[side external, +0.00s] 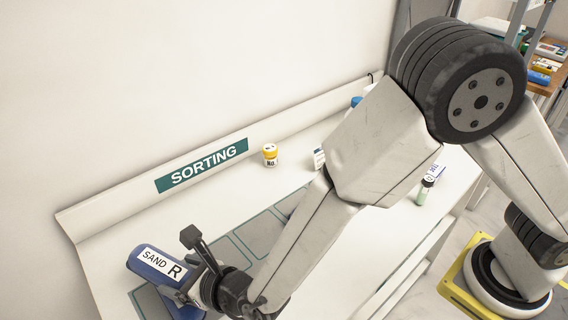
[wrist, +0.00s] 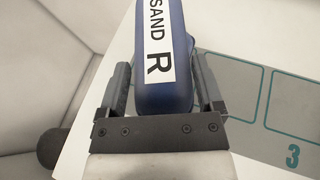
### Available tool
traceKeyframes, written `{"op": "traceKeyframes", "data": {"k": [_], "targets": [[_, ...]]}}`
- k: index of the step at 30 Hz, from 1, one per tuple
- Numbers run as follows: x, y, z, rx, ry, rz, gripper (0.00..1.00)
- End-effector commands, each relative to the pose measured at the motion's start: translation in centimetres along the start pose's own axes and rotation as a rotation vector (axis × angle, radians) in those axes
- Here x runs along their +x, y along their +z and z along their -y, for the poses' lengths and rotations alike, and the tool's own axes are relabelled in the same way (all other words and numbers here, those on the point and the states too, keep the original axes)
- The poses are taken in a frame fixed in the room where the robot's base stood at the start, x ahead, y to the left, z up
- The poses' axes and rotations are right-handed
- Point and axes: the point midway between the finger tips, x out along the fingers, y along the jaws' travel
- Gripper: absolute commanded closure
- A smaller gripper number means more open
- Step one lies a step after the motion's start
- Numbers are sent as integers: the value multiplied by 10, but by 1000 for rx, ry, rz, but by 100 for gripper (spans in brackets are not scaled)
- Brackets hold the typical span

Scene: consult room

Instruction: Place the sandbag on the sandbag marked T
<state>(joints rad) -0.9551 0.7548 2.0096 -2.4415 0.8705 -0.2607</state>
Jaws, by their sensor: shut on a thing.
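A blue sandbag (side external: 152,268) with a white label reading "SAND R" is at the lower left of the side view. It also fills the upper middle of the wrist view (wrist: 165,95), between the two fingers. My gripper (side external: 180,292) is shut on this sandbag; in the wrist view my gripper (wrist: 164,95) has one finger on each side of it. Whether the sandbag touches the surface below is hard to tell. No sandbag marked T can be made out; my arm hides part of the table.
The white table (side external: 110,258) has grey marked squares (side external: 262,232), one numbered 3 (wrist: 292,156). A "SORTING" sign (side external: 202,166) is on the back ledge. The wall is close behind.

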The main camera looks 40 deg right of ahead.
Motion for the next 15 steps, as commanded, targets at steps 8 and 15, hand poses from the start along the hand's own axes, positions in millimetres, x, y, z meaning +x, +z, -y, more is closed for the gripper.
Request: {"op": "traceKeyframes", "data": {"k": [8, 15], "targets": [[6, -10, -1, 3, 2, 13, 100], [7, -10, -1, 3, 2, 13, 100]]}}
